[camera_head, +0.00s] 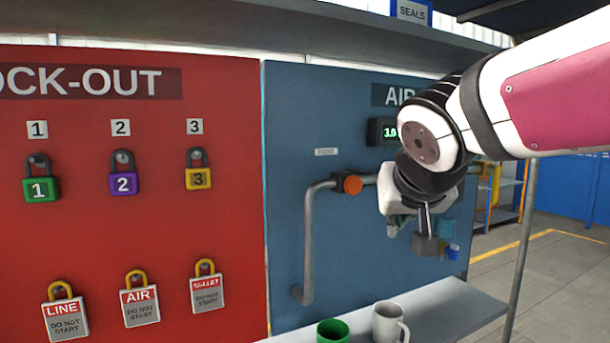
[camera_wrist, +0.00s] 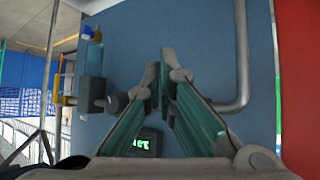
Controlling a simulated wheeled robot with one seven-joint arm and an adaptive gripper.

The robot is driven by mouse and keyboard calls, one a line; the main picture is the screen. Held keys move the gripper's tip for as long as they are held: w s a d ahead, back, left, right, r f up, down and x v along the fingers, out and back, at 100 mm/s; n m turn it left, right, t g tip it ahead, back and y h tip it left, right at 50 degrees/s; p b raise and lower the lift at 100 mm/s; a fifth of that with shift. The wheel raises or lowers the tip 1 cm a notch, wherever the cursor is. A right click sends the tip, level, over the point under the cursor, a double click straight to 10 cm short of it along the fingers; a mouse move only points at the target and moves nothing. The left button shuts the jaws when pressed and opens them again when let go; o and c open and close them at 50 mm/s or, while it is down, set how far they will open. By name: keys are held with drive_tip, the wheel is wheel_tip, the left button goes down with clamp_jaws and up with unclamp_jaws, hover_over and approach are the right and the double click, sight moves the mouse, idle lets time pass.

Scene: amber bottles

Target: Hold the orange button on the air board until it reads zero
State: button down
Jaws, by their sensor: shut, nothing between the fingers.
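The orange button (camera_head: 349,184) sits at the end of a grey pipe on the blue air board (camera_head: 290,130). The display also shows upside down in the wrist view (camera_wrist: 147,143), partly covered by a finger. My gripper (camera_head: 395,226) is right of and below the button, apart from it, in front of the board. Its teal fingers (camera_wrist: 160,84) are shut and empty. I cannot make out the button in the wrist view.
The grey pipe (camera_head: 308,240) runs down the board. A shelf (camera_head: 450,308) below carries a green mug (camera_head: 332,331) and a grey mug (camera_head: 388,322). The red lock-out board (camera_head: 100,220) with padlocks is left.

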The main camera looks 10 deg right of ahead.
sight(360, 190)
drive_tip(key=shift+w+d+r+t, duration=0.2)
drive_tip(key=shift+w+r, duration=0.1)
drive_tip(key=shift+r, duration=0.25)
drive_tip(key=shift+w+d+r+t, duration=0.2)
drive_tip(key=shift+w+r, duration=0.1)
drive_tip(key=shift+r, duration=0.25)
drive_tip(key=w+a+b, duration=0.2)
drive_tip(key=w, duration=0.6)
drive_tip(key=shift+w+a, duration=0.2)
drive_tip(key=shift+a, duration=0.15)
drive_tip(key=shift+w, duration=0.1)
idle(0.6)
drive_tip(key=shift+w+a, duration=0.15)
drive_tip(key=shift+w, duration=0.15)
drive_tip(key=shift+w+a+b, duration=0.15)
drive_tip(key=shift+w+b, duration=0.3)
idle(4.3)
